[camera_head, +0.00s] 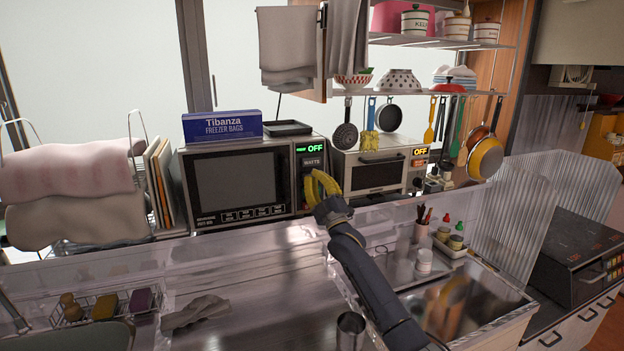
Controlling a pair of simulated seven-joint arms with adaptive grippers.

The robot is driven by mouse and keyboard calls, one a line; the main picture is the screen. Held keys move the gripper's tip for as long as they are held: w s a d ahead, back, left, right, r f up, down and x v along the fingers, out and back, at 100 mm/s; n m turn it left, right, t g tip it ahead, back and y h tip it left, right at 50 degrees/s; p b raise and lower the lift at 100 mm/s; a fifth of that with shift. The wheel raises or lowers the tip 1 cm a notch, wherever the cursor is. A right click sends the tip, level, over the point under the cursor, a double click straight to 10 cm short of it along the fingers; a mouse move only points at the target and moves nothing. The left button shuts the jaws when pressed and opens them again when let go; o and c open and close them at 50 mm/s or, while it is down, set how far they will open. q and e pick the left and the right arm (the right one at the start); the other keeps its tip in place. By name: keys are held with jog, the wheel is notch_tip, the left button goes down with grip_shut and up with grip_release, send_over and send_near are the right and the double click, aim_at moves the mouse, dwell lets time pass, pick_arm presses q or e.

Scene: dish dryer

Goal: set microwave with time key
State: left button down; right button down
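The microwave (234,181) stands on the back counter with its dark door closed. Its green display (312,148) reads OFF, with a WATTS label below it. My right gripper (321,178), with yellow fingers, is in front of the right-hand control panel and covers its lower part. I cannot tell whether it touches the panel. The fingers overlap in this view, so their opening is unclear; no held object shows. The time key cannot be made out; keys behind the gripper are hidden.
A blue freezer bag box (222,126) and a black tray (288,128) lie on the microwave. A toaster oven (377,172) stands to its right, with utensils hanging above. A metal cup (350,330) and a grey cloth (196,312) are on the front counter.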

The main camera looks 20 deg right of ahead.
jog(key=shift+w, duration=0.1)
dwell(0.6)
jog(key=shift+w, duration=0.35)
jog(key=shift+w+a, duration=0.1)
jog(key=shift+w, duration=0.7)
dwell(1.2)
jog(key=shift+s, duration=1.25)
jog(key=shift+s+d, duration=0.2)
jog(key=shift+s, duration=1.05)
jog(key=shift+s+d, duration=0.15)
jog(key=shift+s, duration=1.1)
